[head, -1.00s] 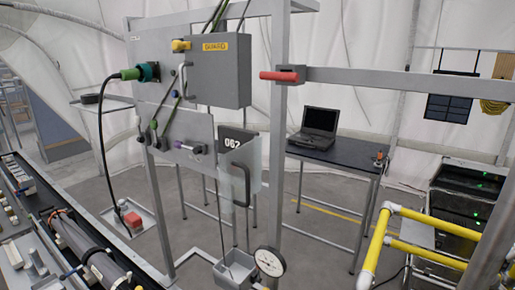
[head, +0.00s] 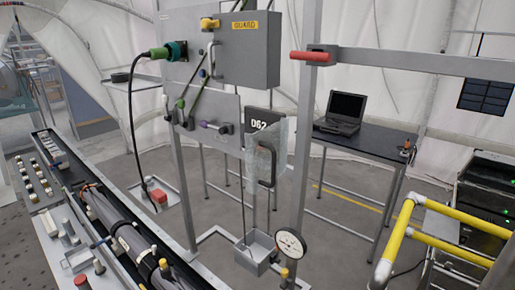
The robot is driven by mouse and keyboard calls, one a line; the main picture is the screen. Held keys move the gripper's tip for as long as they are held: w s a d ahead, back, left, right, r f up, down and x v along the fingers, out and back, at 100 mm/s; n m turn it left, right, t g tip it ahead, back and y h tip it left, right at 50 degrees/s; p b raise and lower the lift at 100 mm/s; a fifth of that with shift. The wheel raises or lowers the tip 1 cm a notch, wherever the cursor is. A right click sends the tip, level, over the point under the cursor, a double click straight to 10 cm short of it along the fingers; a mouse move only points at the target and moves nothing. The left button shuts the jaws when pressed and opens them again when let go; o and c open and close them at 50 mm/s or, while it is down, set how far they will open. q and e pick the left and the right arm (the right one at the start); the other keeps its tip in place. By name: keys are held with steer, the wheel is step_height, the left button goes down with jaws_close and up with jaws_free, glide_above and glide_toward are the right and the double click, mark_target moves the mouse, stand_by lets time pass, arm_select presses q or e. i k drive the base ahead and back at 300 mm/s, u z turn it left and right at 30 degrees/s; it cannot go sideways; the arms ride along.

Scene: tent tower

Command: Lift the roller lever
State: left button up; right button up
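Neither of my grippers is in view. I cannot tell for sure which part is the roller lever. A grey panel (head: 210,112) on a metal frame carries several small levers with coloured knobs, including a green one (head: 180,103) and a purple one (head: 204,124). Above it is a grey box (head: 235,55) with a yellow GUARD label (head: 245,25) and a yellow knob (head: 209,23) at its upper left. A red roller-like handle (head: 312,57) sits at the end of a grey horizontal bar (head: 400,59), right of the box.
A clear flap (head: 283,140) hangs below the box, near a 062 plate (head: 259,119). Yellow rails (head: 450,218) are at right, a long console (head: 110,225) at left. A laptop (head: 341,113) sits on a table.

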mark_target(205, 124)
steer(key=z, duration=1.85)
steer(key=k, duration=1.15)
steer(key=u, duration=1.35)
steer(key=i, duration=0.5)
steer(key=z, duration=0.05)
